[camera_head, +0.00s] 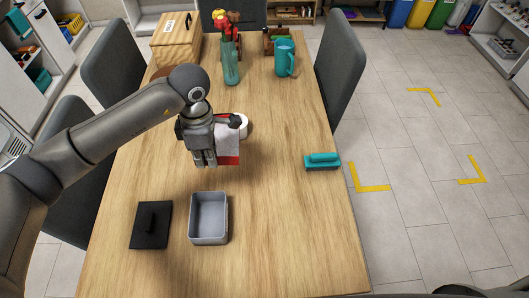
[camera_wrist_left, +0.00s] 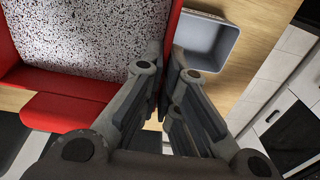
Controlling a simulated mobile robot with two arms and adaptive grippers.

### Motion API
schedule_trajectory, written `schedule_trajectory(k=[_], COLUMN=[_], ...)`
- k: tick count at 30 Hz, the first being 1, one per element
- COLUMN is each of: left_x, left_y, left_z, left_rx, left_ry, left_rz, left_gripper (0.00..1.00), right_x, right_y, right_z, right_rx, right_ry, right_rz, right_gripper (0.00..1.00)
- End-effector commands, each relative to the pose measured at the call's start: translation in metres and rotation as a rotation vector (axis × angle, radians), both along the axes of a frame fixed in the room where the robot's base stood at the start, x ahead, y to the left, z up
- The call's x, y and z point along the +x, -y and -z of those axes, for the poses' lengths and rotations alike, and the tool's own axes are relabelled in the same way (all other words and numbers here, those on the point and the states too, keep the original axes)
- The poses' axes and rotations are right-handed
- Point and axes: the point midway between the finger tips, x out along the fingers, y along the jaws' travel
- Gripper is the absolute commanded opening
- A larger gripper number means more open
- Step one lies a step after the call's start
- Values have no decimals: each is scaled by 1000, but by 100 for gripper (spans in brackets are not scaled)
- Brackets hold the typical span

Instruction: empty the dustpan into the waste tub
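The red dustpan (camera_head: 230,160) is partly hidden behind my left gripper (camera_head: 206,162) in the head view. In the left wrist view the dustpan (camera_wrist_left: 75,88) fills the left side, its floor covered with grey-white speckled bits. My left gripper (camera_wrist_left: 166,85) has its fingers closed on either side of the dustpan's red side wall. I cannot tell whether the dustpan touches the table. The grey waste tub (camera_head: 193,220) stands open on the table, nearer to me than the dustpan. The tub (camera_wrist_left: 203,42) also shows in the left wrist view and looks empty.
A black lid-like plate with a handle (camera_head: 151,225) lies left of the tub. A teal brush (camera_head: 322,161) lies at the table's right edge. A white round thing (camera_head: 243,124) is partly hidden behind the gripper. A vase (camera_head: 231,65), mug (camera_head: 285,60) and wooden box (camera_head: 175,42) stand farther back.

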Motion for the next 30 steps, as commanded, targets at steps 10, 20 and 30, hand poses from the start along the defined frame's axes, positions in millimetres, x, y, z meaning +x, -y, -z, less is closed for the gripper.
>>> schedule_trajectory(k=[10, 20, 30], left_x=[33, 41, 26], left_y=[48, 89, 127], left_z=[3, 22, 43], left_rx=[12, 6, -26], left_ry=[-30, -64, -100], left_rz=[-851, -1637, -2339], left_gripper=[0, 0, 0], right_x=[-2, 10, 4], right_y=[0, -7, -7], right_z=[-50, -91, -126], right_rx=[0, 8, 8], right_ry=[-5, 15, 5], right_rz=[0, 1, 0], right_gripper=[62, 62, 62])
